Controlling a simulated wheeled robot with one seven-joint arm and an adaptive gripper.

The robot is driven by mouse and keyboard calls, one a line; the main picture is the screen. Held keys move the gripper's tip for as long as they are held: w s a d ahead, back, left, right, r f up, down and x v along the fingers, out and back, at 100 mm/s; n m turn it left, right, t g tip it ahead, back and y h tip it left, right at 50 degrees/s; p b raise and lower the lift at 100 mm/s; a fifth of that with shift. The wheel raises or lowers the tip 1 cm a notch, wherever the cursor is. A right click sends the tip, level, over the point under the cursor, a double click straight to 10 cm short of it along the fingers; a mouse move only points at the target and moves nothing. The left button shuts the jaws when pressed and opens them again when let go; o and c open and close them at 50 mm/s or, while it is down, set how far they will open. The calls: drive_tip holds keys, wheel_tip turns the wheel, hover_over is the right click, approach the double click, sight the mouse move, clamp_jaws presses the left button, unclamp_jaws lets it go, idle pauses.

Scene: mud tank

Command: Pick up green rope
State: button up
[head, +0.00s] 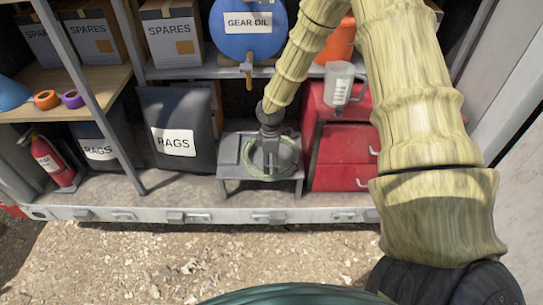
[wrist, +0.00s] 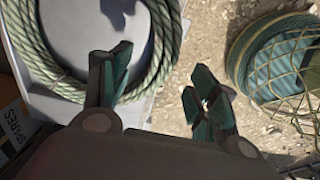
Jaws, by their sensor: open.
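The green rope (head: 270,177) is a pale green coil lying on a small grey stool (head: 230,150) in the middle of the shelf's lowest level. In the wrist view, the rope (wrist: 168,40) curves around a grey surface at the upper left. My gripper (head: 269,148) is over the coil in the head view, pointing down. In the wrist view, my gripper (wrist: 160,90) has its two teal-tipped fingers spread apart with nothing held between them. One finger shows over the inside of the ring and the other to the right of the rope. The height of the fingertips above the rope is unclear.
A red drawer cabinet (head: 343,160) stands close right of the stool. A dark rags bag (head: 178,125) stands to its left. A fire extinguisher (head: 52,160) is far left.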

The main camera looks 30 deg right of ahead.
sight(271, 172)
drive_tip(key=shift+s+f+p, duration=0.15)
drive_tip(key=shift+f+p, duration=0.1)
drive_tip(key=shift+f, duration=1.25)
drive_tip(key=shift+s+f+p, duration=0.15)
drive_tip(key=shift+f+p, duration=0.1)
drive_tip(key=shift+f, duration=1.2)
drive_tip(key=shift+c, duration=0.3)
clamp_jaws()
